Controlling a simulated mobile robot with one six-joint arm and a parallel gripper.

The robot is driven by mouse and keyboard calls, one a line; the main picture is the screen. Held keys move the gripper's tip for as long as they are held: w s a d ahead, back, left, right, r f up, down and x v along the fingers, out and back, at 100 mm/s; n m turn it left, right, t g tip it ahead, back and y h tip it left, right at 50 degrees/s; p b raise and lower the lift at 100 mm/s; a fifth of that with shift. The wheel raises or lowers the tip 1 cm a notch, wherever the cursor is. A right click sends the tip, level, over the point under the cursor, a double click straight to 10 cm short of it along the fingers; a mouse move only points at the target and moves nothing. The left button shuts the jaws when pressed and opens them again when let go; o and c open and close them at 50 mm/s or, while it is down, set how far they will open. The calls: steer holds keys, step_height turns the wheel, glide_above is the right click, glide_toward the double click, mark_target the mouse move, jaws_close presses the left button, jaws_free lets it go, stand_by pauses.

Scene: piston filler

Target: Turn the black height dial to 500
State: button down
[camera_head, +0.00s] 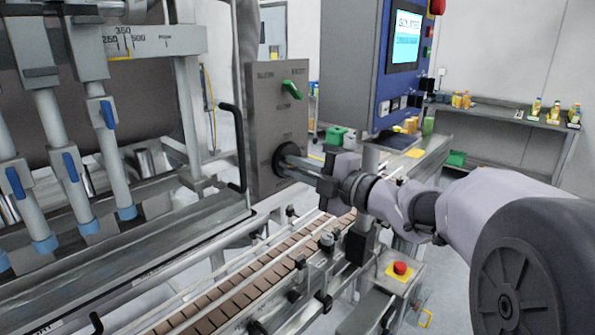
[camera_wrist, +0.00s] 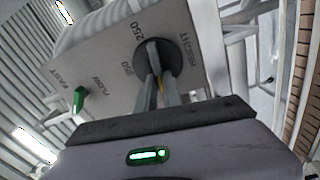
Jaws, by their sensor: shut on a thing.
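The round black height dial (camera_head: 283,158) sits low on the upright grey panel (camera_head: 265,115). In the wrist view the dial (camera_wrist: 155,57) has the word HEIGHT to its right, and 250 and what looks like 350 to its left. My gripper (camera_head: 298,166) reaches in from the right, with its fingers at the dial's face.
A green knob (camera_head: 291,89) sits above the dial and also shows in the wrist view (camera_wrist: 78,100). A black crank handle (camera_head: 233,145) stands left of the panel. The brown-slatted conveyor (camera_head: 250,288) runs below. A blue control cabinet (camera_head: 378,70) stands behind my arm.

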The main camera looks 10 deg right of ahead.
stand_by(0.4)
steer(key=c, duration=1.5)
jaws_free()
steer(key=p+v, duration=0.4)
steer(key=v, duration=1.3)
steer(key=shift+s+d, duration=0.1)
steer(key=shift+s, duration=0.05)
steer(key=shift+r, duration=0.1)
